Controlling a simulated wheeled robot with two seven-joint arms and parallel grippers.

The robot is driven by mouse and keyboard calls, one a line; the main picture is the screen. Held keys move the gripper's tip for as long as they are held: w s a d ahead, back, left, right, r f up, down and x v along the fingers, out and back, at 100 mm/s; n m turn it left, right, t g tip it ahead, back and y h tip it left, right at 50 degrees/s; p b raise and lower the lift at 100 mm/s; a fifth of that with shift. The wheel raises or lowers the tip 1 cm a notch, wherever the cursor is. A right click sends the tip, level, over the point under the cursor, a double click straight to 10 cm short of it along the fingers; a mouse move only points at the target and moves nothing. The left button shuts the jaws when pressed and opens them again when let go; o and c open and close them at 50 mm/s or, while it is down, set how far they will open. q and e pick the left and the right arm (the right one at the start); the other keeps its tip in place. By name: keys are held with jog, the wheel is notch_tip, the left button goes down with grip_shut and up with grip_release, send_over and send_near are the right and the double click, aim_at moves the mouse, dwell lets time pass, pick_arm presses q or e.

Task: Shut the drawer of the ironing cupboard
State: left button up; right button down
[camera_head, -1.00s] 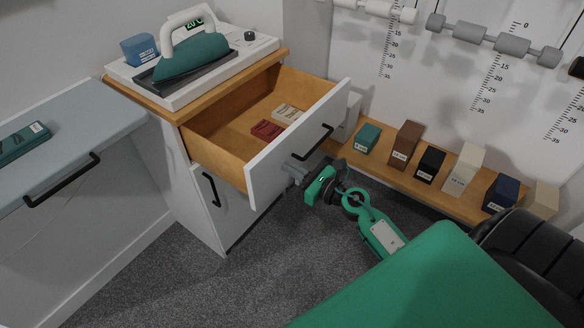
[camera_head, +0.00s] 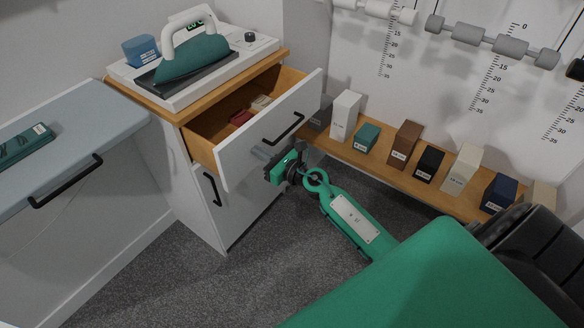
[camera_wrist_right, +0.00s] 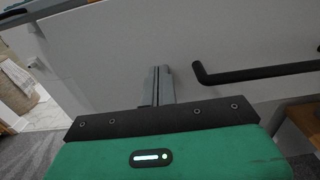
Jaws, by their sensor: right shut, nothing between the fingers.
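The ironing cupboard (camera_head: 199,193) stands at the left, with an iron on a station on its top. Its drawer (camera_head: 270,131) is partly open, with a white front, a black bar handle (camera_head: 283,129) and small red and cream items inside. My right gripper (camera_head: 263,153) is shut and empty, with its fingertips at the lower part of the drawer front, below the handle. In the right wrist view the shut fingers (camera_wrist_right: 163,84) point at the white drawer front (camera_wrist_right: 130,60), apparently touching it, left of the handle (camera_wrist_right: 255,73). My left gripper is not in view.
A lower door with a black handle (camera_head: 212,189) is under the drawer. A low wooden shelf (camera_head: 375,172) with several coloured boxes runs along the back wall. A grey-blue counter (camera_head: 62,130) is at the left. Grey carpet in front is clear.

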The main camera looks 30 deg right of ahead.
jog(key=x, duration=0.7)
jog(key=shift+w+a+b, duration=0.1)
jog(key=shift+w+b, duration=0.15)
jog(key=shift+b, duration=0.1)
jog(key=b+x, duration=0.1)
jog(key=x, duration=0.6)
jog(key=shift+w+a+b, duration=0.1)
jog(key=shift+b, duration=0.3)
jog(key=shift+w+a, duration=0.2)
jog(key=shift+w, duration=0.3)
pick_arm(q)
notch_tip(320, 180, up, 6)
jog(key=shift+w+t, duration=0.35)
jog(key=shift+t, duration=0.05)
pick_arm(e)
jog(key=shift+r, duration=0.25)
